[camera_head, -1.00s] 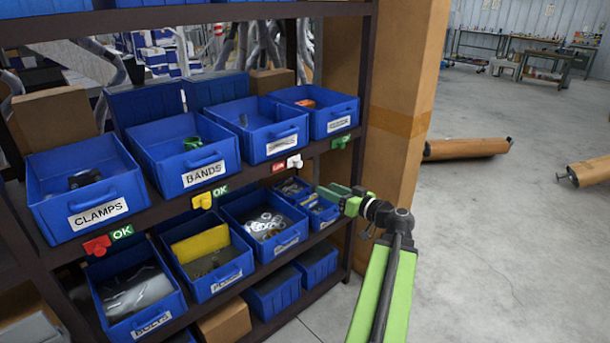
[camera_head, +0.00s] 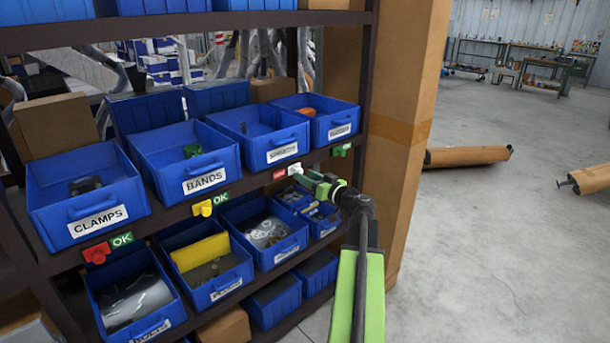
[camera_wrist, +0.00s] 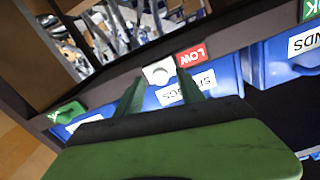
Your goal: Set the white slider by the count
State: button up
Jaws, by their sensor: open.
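The white slider (camera_head: 294,167) sits on the shelf-edge strip below the blue springs bin (camera_head: 262,146), beside a red label (camera_head: 279,174). In the wrist view the white slider (camera_wrist: 158,71) has the red LOW label (camera_wrist: 191,56) exposed beside it. My gripper (camera_head: 312,181) is open and empty, close in front of the slider. In the wrist view my gripper's (camera_wrist: 160,84) two green fingers reach toward the slider, one on each side of it in the picture. I cannot tell whether they touch it. The springs bin holds at least one small grey piece; its full contents are hidden.
A green slider (camera_head: 342,150) lies right along the strip. Yellow (camera_head: 203,208) and red (camera_head: 97,253) sliders with OK labels lie left. The bands bin (camera_head: 183,160) and clamps bin (camera_head: 85,195) stand left. Lower bins (camera_head: 264,232) sit below. Open floor (camera_head: 480,250) is right.

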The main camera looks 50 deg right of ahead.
jog(key=shift+w, duration=0.95)
grip_shut()
dwell(0.7)
